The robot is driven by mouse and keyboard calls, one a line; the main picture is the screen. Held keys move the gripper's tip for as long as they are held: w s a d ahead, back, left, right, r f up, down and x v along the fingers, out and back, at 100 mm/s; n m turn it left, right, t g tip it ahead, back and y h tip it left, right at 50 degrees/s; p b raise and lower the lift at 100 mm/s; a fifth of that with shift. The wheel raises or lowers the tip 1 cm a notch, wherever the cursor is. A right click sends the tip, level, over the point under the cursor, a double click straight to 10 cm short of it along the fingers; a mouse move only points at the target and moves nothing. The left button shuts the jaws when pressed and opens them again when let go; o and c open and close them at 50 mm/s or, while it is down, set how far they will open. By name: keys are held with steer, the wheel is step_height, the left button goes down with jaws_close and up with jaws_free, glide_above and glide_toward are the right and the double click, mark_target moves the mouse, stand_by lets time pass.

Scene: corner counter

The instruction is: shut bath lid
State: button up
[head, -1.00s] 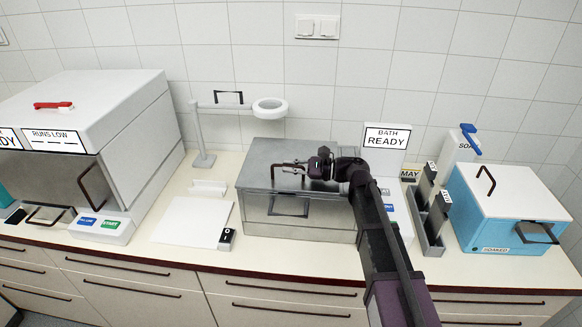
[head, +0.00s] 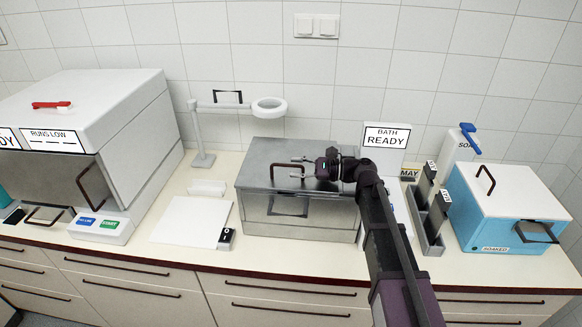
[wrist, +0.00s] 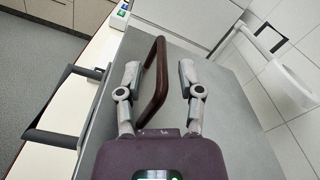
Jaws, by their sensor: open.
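The bath is a steel box (head: 335,222) in the middle of the counter. Its grey lid (head: 262,152) lies flat over the top, with no gap that I can see. A dark brown bar handle (head: 287,165) stands up from the lid. My gripper (head: 294,168) is low over the lid, to the right of the handle. In the wrist view my gripper (wrist: 159,72) has its fingers spread apart, with the handle (wrist: 153,88) between and just beyond them, apart from both fingers. Nothing is held.
A dark front handle (head: 289,206) sticks out from the box. A post with a white ring (head: 269,108) stands behind left. A white machine (head: 95,115) is at left, a blue box (head: 510,215) at right. A dark rack (head: 430,222) stands right of my arm.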

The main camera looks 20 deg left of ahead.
steer(key=v, duration=0.9)
steer(key=shift+w+d, duration=0.1)
steer(key=shift+d, duration=0.3)
